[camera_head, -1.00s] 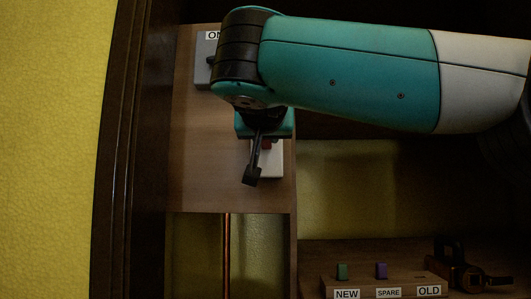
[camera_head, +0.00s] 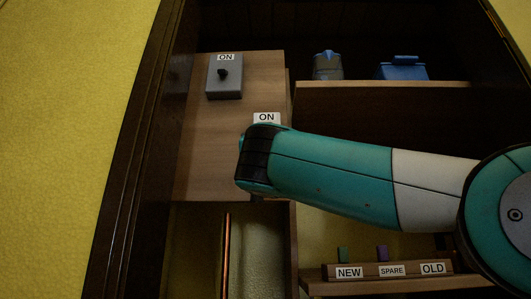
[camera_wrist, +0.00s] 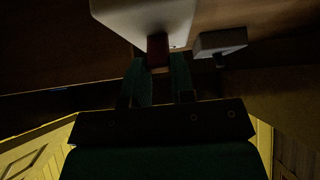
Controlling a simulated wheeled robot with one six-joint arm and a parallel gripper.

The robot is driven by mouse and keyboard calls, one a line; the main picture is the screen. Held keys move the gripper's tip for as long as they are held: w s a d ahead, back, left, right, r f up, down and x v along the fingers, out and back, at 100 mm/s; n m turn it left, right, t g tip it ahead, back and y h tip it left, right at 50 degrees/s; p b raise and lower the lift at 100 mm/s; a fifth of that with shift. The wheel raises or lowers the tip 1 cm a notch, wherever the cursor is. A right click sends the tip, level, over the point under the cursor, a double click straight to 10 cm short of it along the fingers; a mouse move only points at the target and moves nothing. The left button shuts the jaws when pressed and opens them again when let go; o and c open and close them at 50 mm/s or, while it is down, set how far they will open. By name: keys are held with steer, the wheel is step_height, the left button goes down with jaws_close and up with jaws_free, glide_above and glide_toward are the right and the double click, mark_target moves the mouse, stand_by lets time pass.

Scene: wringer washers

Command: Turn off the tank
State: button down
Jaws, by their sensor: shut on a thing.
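A white box (camera_head: 266,118) with an ON label on top is mounted on the wooden panel in the head view. My arm covers most of it. In the wrist view the white box (camera_wrist: 130,18) shows close up, with a red lever (camera_wrist: 158,47) standing out from it. My gripper (camera_wrist: 160,72) has its two teal fingers on either side of the lever's end and is shut on it. A grey box (camera_head: 225,80) with a dark knob and its own ON label is higher up to the left. I see no label that reads tank.
A blue-topped container (camera_head: 327,68) and a blue box (camera_head: 403,70) stand on the upper right shelf. A wooden rack (camera_head: 312,273) marked NEW, SPARE and OLD sits lower right, with green and purple pieces behind. A copper pipe (camera_head: 226,255) runs below the panel.

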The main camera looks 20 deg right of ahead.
steer(key=shift+w+f+t+b, duration=0.1)
steer(key=shift+f+t+b, duration=0.25)
steer(key=shift+b, duration=0.2)
steer(key=shift+r+t, duration=0.1)
steer(key=shift+t, duration=0.15)
steer(key=c, duration=1)
jaws_free()
steer(key=shift+o, duration=0.2)
steer(key=b+v, duration=0.9)
steer(key=v, duration=0.8)
